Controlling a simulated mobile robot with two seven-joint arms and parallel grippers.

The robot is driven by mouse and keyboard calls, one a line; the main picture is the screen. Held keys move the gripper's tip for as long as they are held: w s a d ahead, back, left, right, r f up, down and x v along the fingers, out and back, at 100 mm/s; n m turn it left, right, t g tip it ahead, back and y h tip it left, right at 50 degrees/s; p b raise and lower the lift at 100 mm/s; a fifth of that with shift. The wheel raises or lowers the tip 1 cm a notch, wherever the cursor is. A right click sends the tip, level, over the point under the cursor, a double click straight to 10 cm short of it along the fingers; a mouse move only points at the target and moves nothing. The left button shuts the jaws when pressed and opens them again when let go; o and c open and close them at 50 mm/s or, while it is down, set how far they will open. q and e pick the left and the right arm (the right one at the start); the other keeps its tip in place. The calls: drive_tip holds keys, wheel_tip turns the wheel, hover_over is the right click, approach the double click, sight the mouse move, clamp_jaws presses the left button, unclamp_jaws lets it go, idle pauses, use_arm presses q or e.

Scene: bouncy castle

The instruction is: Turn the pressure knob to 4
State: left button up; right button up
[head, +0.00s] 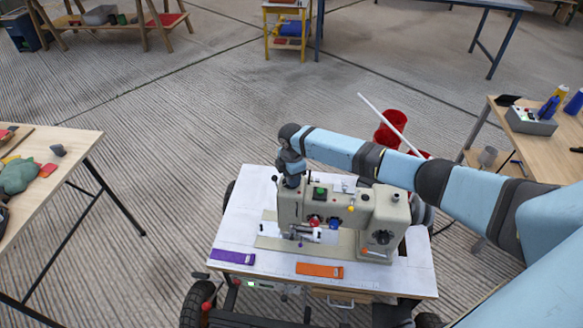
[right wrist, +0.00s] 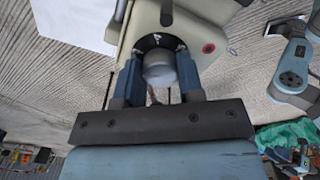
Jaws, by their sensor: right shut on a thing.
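A beige sewing machine (head: 340,208) stands on a white-topped table (head: 235,225). In the right wrist view, a grey round pressure knob (right wrist: 158,68) sits in front of a black dial (right wrist: 150,42) with small white marks that I cannot read. The knob is between the two fingers of my right gripper (right wrist: 159,80), which is shut on it. In the head view my right gripper (head: 291,180) is at the left end of the machine and hides the knob.
A purple strip (head: 232,257) and an orange strip (head: 320,270) lie along the table's front edge. Red buckets (head: 390,125) stand on the floor behind the machine. Other tables stand at left (head: 75,145) and right (head: 555,150).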

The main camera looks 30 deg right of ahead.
drive_tip(key=shift+r+m+p, duration=0.25)
drive_tip(key=shift+m+p, duration=0.55)
drive_tip(key=shift+m, duration=0.2)
drive_tip(key=m+p, duration=0.2)
drive_tip(key=shift+m, duration=0.4)
drive_tip(key=shift+m+p, duration=0.85)
drive_tip(key=shift+m, duration=0.05)
drive_tip(key=m+p, duration=0.2)
drive_tip(key=shift+f+m, duration=0.1)
drive_tip(key=shift+m, duration=0.2)
drive_tip(key=m+p, duration=0.2)
drive_tip(key=m, duration=0.2)
drive_tip(key=shift+s, duration=0.1)
drive_tip(key=shift+f+m+p, duration=0.1)
drive_tip(key=shift+m+p, duration=0.4)
drive_tip(key=shift+m, duration=0.6)
use_arm(q)
wheel_tip(320, 180, up, 10)
drive_tip(key=shift+s+a+m+t, duration=0.25)
drive_tip(key=shift+a+m+t, duration=0.05)
drive_tip(key=shift+a+m, duration=0.1)
drive_tip(key=shift+f, duration=0.2)
use_arm(e)
drive_tip(key=shift+m, duration=0.3)
